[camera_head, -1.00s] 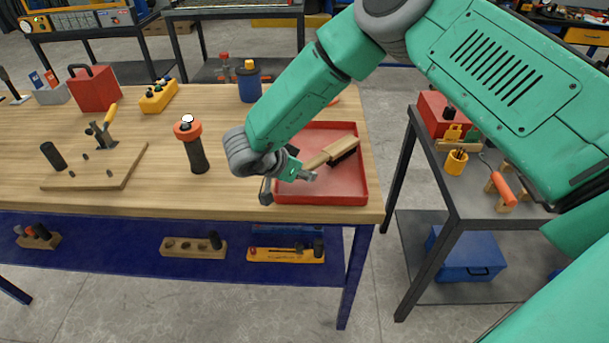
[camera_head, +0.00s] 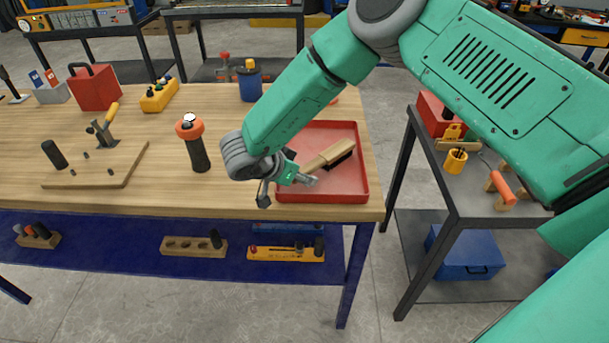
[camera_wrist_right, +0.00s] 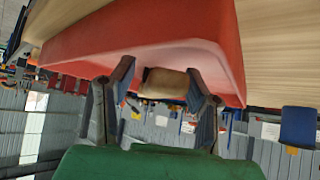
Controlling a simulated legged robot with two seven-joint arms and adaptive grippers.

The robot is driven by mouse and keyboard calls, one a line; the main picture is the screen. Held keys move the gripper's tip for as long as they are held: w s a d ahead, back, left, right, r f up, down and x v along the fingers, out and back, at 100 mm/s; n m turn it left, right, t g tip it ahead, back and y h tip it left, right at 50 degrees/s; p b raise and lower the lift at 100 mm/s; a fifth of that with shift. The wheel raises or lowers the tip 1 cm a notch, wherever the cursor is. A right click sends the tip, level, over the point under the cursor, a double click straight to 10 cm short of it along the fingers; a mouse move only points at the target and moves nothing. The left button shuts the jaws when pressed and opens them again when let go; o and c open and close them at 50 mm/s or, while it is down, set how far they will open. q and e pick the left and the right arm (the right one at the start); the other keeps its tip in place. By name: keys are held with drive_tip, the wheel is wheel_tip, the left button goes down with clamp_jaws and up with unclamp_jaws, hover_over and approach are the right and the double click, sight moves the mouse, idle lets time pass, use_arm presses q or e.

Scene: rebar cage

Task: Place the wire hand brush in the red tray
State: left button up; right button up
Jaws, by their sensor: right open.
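The wire hand brush (camera_head: 327,158), with a wooden handle and dark bristles, lies in the red tray (camera_head: 345,196) at the right end of the workbench. Its handle end points left, toward my right gripper (camera_head: 284,191). The gripper is open at the tray's front left corner, apart from the brush as far as I can see. In the right wrist view the brush's handle end (camera_wrist_right: 165,84) shows beyond and between the two spread fingers (camera_wrist_right: 158,100), with the tray's red wall (camera_wrist_right: 140,40) above. My left gripper is not in view.
An orange-topped dark cylinder (camera_head: 196,145) stands on the bench left of my gripper. A blue can (camera_head: 249,82) is behind. A wooden board with a clamp (camera_head: 100,165) is at the left. A grey side table (camera_head: 480,195) stands at the right across a gap.

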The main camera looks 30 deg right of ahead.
drive_tip(key=v, duration=1.1)
drive_tip(key=shift+s+a+r, duration=0.1)
drive_tip(key=shift+r, duration=0.1)
drive_tip(key=shift+a, duration=0.15)
